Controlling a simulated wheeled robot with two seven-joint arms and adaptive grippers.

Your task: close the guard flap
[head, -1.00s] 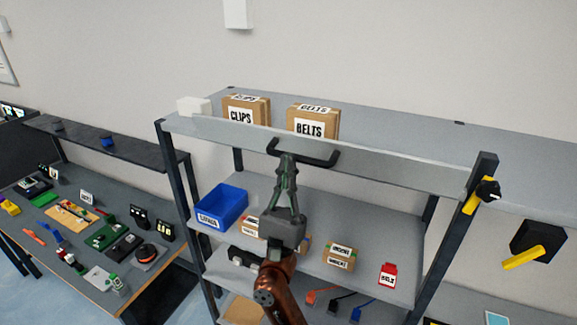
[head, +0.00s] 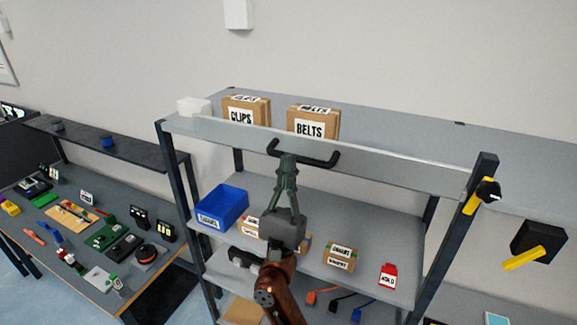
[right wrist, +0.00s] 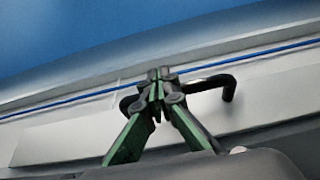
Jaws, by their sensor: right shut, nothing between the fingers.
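The guard flap (head: 400,172) is a long grey panel along the front of the shelving unit's top level. A black bar handle (head: 318,161) sticks out from its left half; it also shows in the right wrist view (right wrist: 228,88). My right gripper (head: 288,158) is shut and empty, with its fingertips at the handle. In the right wrist view the fingertips (right wrist: 158,75) overlap the handle's bar near its left part; I cannot tell if they touch it. My left gripper is not in view.
Boxes marked CLIPS (head: 241,117) and BELTS (head: 310,122) stand on the top level behind the panel. A blue bin (head: 222,206) and small cartons (head: 340,256) sit on the shelf below. A yellow-and-black latch-like part (head: 481,195) is at the right post. A cluttered workbench (head: 95,285) stands left.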

